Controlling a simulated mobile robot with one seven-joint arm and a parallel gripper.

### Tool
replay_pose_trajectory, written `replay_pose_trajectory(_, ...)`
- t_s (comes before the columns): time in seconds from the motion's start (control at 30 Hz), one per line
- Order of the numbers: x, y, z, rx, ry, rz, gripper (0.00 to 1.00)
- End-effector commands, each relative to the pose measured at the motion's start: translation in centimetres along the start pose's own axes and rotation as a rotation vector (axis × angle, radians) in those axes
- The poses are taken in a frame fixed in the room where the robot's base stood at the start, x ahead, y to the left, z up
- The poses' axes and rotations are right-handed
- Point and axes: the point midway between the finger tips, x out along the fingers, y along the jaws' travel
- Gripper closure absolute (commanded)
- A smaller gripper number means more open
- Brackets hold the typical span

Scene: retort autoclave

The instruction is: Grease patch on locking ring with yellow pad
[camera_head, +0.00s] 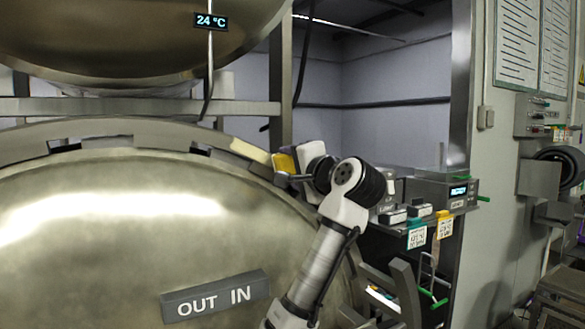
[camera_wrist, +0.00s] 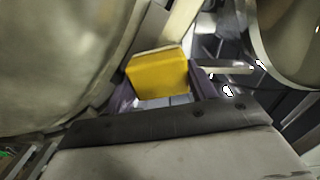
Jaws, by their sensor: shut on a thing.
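The yellow pad (camera_head: 284,163) is in my gripper (camera_head: 287,172), at the upper right rim of the big round metal door. In the wrist view the yellow pad (camera_wrist: 158,76) sits between the two fingers of my gripper (camera_wrist: 163,92), which is shut on it. The locking ring (camera_head: 165,131) arches over the door, with dark gaps along it. A pale yellowish patch (camera_head: 249,151) shows on the ring just left of the pad. The pad is close to the ring there; I cannot tell whether they touch.
The door (camera_head: 130,220) bears an "OUT IN" plate (camera_head: 215,296). Another metal dome (camera_head: 130,35) hangs above, with a "24 °C" display (camera_head: 210,21). A shelf with instruments and tags (camera_head: 417,236) stands to the right of my arm. A post (camera_head: 280,90) rises behind.

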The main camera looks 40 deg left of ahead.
Motion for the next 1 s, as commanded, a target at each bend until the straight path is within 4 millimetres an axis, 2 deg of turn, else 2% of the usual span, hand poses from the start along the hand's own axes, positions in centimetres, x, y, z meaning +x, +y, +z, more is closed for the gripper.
replay_pose_trajectory(1.0,1.9,-0.1,0.0,0.0,0.001,-0.001,0.62)
